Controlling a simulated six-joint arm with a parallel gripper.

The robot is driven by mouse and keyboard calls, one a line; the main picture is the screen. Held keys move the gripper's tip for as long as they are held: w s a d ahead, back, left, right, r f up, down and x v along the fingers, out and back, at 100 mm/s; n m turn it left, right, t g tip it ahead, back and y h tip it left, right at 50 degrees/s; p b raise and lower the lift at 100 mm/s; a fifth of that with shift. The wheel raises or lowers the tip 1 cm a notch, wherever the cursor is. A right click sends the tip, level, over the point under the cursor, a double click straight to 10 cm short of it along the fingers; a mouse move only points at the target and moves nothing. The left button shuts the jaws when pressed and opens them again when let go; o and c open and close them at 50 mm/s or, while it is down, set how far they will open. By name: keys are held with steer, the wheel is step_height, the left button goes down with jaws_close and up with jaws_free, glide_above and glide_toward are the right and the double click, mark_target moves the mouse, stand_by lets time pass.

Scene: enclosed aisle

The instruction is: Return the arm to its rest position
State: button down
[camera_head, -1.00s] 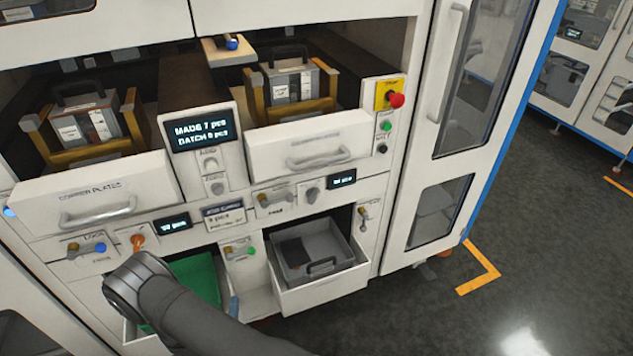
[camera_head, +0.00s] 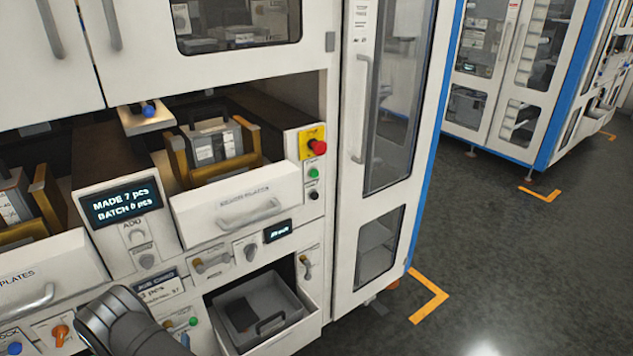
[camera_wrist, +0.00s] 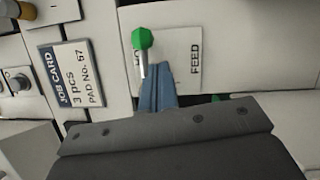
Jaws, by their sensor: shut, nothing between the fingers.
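My gripper shows in the wrist view as two blue fingers (camera_wrist: 158,84), closed together and empty. The fingertips are close to a green-tipped lever (camera_wrist: 143,42) on a panel plate marked FEED; I cannot tell whether they touch it. In the head view the green tip (camera_head: 193,321) is small, near the lower edge. My dark grey arm (camera_head: 122,325) comes in at the lower left, in front of the machine's lower panel. The fingers are mostly hidden there.
A job card (camera_wrist: 71,76) is left of the fingers. An open lower drawer (camera_head: 310,334) holds a grey tray (camera_head: 285,290). An upper drawer (camera_head: 240,207) juts out above. A red stop button (camera_head: 317,147) is on the right post. Open floor (camera_head: 510,270) lies at right.

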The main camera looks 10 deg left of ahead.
steer(key=shift+w+d+r, duration=0.15)
steer(key=shift+w, duration=0.3)
steer(key=shift+w+d+r, duration=0.1)
steer(key=shift+w+d, duration=0.05)
steer(key=shift+w, duration=0.3)
